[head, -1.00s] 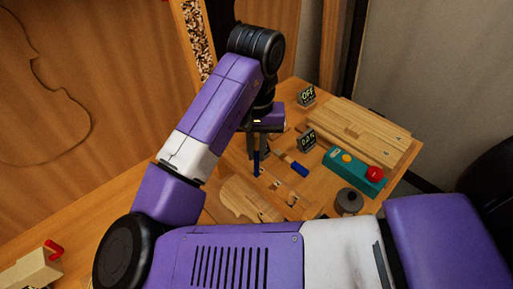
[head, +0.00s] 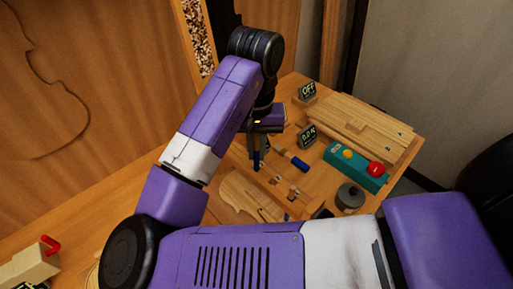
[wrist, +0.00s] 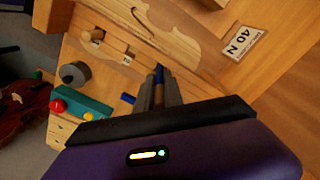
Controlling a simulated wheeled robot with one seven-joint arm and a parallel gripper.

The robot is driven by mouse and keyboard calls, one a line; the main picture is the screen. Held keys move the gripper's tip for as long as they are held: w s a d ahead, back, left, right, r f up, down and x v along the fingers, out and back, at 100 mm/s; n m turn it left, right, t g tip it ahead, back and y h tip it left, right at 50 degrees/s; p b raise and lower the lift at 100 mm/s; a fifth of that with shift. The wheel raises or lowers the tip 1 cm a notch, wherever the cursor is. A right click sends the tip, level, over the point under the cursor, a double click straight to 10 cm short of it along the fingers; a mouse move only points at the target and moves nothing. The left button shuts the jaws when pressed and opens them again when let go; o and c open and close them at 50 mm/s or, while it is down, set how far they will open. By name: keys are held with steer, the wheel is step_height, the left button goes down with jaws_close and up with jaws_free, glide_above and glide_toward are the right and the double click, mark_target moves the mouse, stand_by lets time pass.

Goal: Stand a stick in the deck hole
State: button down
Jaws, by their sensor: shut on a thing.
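My gripper (head: 257,160) is shut on a blue-tipped stick (wrist: 159,74), pointing down over the bench beside the pale violin-shaped plate (head: 243,193). In the wrist view the fingers (wrist: 160,92) close around the stick and hide much of it. I cannot tell whether its lower end touches anything. A pale wooden deck board (head: 355,122) lies at the back right, with small dark marks near its right end that may be holes. I cannot make out the deck hole for certain.
A blue-handled tool (head: 298,162) lies right of my gripper. A teal box (head: 352,166) with a red button, a grey cylinder (head: 350,197) and two small displays (head: 307,91) stand nearby.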

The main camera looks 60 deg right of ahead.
mark_target(257, 161)
steer(key=shift+f+b, duration=1.3)
steer(key=shift+f, duration=0.85)
steer(key=c, duration=1.4)
jaws_free()
steer(key=shift+r, duration=3.95)
